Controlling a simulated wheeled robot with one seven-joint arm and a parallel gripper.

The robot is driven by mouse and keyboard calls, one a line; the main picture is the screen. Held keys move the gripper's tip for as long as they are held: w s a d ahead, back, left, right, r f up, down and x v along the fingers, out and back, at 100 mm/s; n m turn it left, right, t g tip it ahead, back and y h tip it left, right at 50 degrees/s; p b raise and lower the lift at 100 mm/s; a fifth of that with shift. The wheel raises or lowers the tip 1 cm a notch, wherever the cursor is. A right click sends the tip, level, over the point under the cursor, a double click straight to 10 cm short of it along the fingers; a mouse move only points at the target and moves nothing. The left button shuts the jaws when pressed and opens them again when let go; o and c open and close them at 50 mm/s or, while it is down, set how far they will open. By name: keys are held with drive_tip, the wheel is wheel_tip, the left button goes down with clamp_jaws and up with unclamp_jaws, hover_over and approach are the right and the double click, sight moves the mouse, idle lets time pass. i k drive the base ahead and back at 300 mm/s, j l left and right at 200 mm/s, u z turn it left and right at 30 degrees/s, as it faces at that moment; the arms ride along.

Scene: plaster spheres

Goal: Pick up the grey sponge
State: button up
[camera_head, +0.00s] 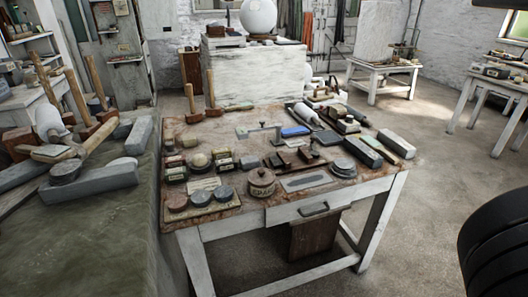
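A cluttered work table (238,228) with a white frame and drawer stands in front of me. I cannot tell for sure which thing on it is the grey sponge. Grey blocky things lie at its right end: a long pale grey block (396,144), a darker greenish block (362,153) beside it, and a grey block (327,138) further left. Round grey pieces (343,167) lie near the front right. Round grey pads (225,193) sit on a board at the front left. My gripper is not in view.
A lidded pot (261,182) and a flat grey plate (306,181) are near the front edge. Upright mallets (191,103) stand at the back left. A green-topped bench (95,240) adjoins on the left. Open floor (430,200) lies to the right.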

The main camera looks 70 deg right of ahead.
sight(248, 163)
drive_tip(key=k+l+z, duration=0.1)
drive_tip(key=z, duration=0.95)
